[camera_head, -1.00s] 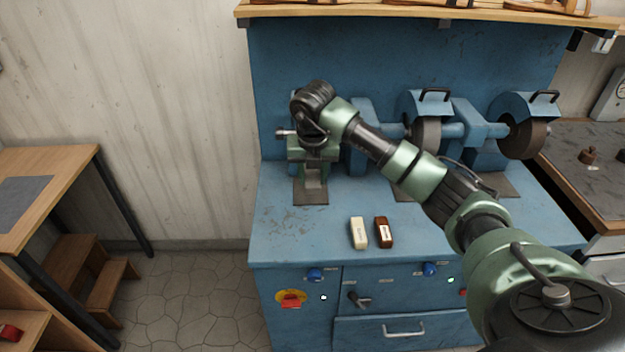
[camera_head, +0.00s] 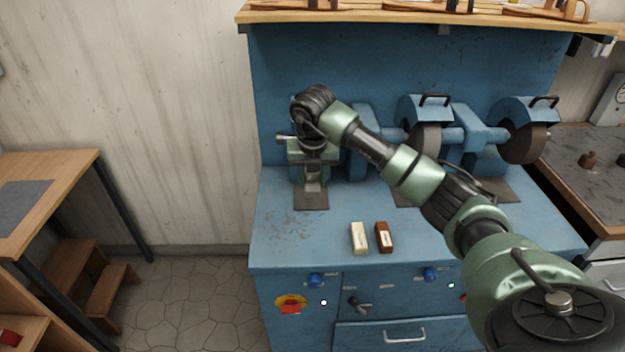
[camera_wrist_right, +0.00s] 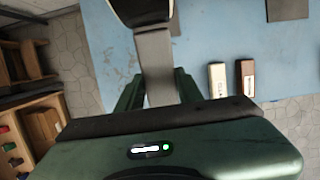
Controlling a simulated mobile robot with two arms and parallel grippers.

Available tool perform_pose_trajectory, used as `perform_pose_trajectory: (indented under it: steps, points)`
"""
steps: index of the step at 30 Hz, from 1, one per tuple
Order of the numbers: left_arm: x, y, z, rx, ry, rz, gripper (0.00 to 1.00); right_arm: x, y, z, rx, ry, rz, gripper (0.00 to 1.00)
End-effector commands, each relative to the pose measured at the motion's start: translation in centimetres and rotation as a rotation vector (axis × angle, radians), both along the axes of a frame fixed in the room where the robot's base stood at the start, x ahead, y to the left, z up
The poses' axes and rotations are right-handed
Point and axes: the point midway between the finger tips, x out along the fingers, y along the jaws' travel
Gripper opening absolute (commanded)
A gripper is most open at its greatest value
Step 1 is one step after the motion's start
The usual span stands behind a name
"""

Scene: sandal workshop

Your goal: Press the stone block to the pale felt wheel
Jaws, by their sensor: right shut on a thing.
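My right gripper (camera_head: 313,172) is over the left end of the blue bench, pointing down, and its fingers are shut on a grey stone block (camera_wrist_right: 155,62). In the right wrist view the block sits between the two green fingers (camera_wrist_right: 158,92). Its far end meets the edge of a dark and pale rounded thing, apparently the felt wheel (camera_wrist_right: 150,10); I cannot tell whether they touch. In the head view my wrist and arm hide most of the wheel. My left gripper is not in view.
A cream block (camera_head: 359,237) and a brown block (camera_head: 383,237) lie on the bench (camera_head: 290,240) near its front edge. Two darker wheels (camera_head: 425,139) (camera_head: 522,143) with blue hoods are to the right. A wooden shelf (camera_head: 420,17) hangs above.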

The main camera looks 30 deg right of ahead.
Motion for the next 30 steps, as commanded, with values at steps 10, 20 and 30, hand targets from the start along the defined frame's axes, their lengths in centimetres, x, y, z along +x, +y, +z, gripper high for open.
perform_pose_trajectory:
  steps: [10, 20, 30]
  points:
    - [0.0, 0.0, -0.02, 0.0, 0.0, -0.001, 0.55, 0.52, -0.25, 0.24, 0.001, -0.003, 0.0, 0.0]
    - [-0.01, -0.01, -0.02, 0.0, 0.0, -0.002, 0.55, 0.64, -0.36, 0.28, 0.0, -0.002, -0.001, 0.0]
    - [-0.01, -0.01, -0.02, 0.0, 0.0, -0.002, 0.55, 0.85, -0.49, 0.41, 0.0, -0.007, -0.001, 0.0]
